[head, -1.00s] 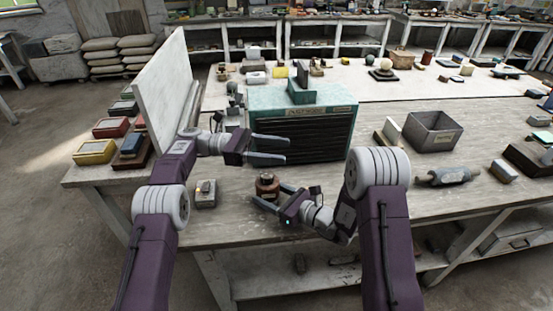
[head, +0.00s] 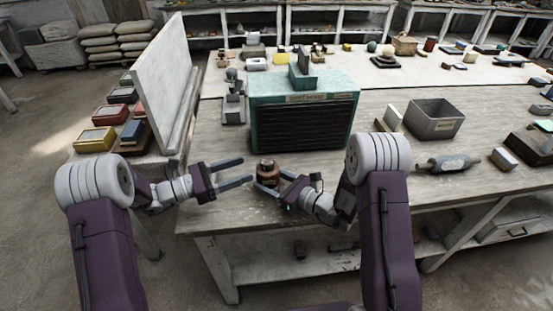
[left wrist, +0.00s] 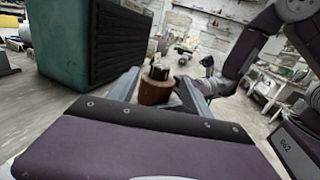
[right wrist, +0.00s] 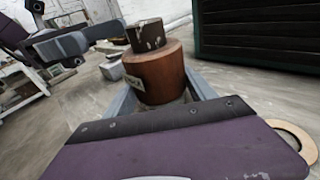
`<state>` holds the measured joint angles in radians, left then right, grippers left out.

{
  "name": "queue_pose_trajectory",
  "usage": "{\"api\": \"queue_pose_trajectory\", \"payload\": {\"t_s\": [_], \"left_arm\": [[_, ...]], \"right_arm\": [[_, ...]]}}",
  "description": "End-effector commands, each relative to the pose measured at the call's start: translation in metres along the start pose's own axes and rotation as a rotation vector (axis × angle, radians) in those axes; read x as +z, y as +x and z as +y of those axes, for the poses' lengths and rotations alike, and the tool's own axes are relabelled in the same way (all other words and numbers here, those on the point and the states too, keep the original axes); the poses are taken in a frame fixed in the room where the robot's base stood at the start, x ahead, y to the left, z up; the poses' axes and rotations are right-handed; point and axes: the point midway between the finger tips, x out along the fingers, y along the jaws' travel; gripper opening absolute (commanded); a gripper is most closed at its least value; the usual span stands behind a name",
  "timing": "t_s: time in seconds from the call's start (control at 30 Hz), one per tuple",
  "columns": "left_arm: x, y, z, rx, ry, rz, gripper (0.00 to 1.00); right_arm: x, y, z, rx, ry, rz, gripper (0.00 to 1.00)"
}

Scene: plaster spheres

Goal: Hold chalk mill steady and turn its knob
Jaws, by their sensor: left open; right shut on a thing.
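The chalk mill (head: 267,176) is a brown cylinder standing upright near the bench's front edge. Its dark, chipped knob (right wrist: 146,36) sits on top. My right gripper (head: 270,183) is shut on the mill's body from the right; in the right wrist view its fingers flank the brown body (right wrist: 157,74), below the knob. My left gripper (head: 246,170) is open and empty just left of the mill, its fingers pointing at it. In the left wrist view the mill (left wrist: 154,92) and its knob (left wrist: 158,70) appear between the open fingers, at the tips.
A teal cabinet (head: 255,92) with a dark slatted front stands behind the mill. A white upright board (head: 165,85) is at the left. A grey open bin (head: 433,122) and a grey roller-like object (head: 446,163) lie to the right. The bench's front edge is close.

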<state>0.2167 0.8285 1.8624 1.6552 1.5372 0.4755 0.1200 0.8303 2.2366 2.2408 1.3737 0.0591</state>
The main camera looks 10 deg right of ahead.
Motion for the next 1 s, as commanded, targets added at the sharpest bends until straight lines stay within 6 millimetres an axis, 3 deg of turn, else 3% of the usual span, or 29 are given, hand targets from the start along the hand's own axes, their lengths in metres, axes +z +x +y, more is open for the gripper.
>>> {"api": "queue_pose_trajectory", "payload": {"t_s": [0.27, 0.7, 1.0], "left_arm": [[-0.003, 0.004, -0.004, 0.01, 0.0, 0.007, 0.58], [-0.004, 0.099, -0.003, 0.008, 0.0, 0.006, 0.58], [-0.004, 0.118, -0.002, 0.012, -0.002, 0.006, 0.58]], "right_arm": [[0.0, 0.0, 0.0, 0.001, 0.0, 0.0, 0.23], [0.0, 0.0, 0.0, 0.0, 0.0, 0.0, 0.23], [0.0, 0.0, 0.0, 0.0, 0.0, 0.0, 0.23]]}}
